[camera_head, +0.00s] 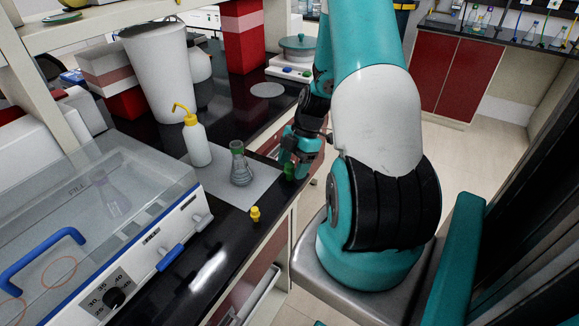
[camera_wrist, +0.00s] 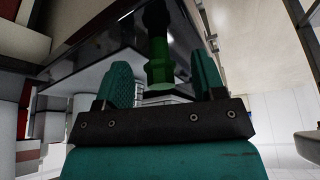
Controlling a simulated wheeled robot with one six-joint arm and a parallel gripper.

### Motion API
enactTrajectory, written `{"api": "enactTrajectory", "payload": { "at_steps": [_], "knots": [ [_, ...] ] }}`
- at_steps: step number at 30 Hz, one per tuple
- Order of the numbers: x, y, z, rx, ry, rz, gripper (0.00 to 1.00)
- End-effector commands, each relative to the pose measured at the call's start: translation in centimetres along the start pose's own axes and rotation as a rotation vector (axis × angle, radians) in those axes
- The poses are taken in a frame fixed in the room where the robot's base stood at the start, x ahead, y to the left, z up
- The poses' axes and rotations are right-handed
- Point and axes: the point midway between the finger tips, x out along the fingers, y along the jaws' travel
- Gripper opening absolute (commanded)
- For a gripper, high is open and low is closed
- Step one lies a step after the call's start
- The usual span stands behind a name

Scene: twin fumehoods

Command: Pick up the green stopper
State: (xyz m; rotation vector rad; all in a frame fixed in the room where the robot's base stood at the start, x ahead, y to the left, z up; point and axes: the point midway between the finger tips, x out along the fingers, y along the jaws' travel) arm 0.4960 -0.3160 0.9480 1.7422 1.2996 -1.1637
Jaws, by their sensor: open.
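The green stopper (camera_head: 289,170) stands near the front edge of the black bench, at the right side of the grey mat. In the wrist view the green stopper (camera_wrist: 158,62) shows between the two teal fingers of my gripper (camera_wrist: 161,72), with a gap on each side. My gripper (camera_head: 290,158) is open and low over the bench edge, right by the stopper in the head view. I cannot tell how deep the stopper sits between the fingers.
A conical flask (camera_head: 241,165) and a yellow-capped wash bottle (camera_head: 196,140) stand on the grey mat (camera_head: 236,197). A yellow stopper (camera_head: 255,214) is near the bench edge. A clear-lidded shaker (camera_head: 120,215) fills the left. A hotplate (camera_head: 291,70) stands behind.

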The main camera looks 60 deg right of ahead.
Motion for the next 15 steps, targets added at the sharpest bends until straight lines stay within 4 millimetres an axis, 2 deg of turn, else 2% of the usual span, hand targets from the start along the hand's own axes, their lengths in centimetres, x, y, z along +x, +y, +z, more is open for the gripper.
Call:
{"api": "enactTrajectory", "payload": {
  "at_steps": [4,11,13,15],
  "knots": [
    [1.5,0.0,-0.1,0.0,0.0,-0.001,0.63],
    [1.7,0.1,0.0,0.0,-0.001,0.001,0.63],
    [1.7,0.1,0.0,0.0,-0.001,0.001,0.52],
    [1.7,0.1,0.0,0.0,-0.001,0.001,0.36]
  ]
}}
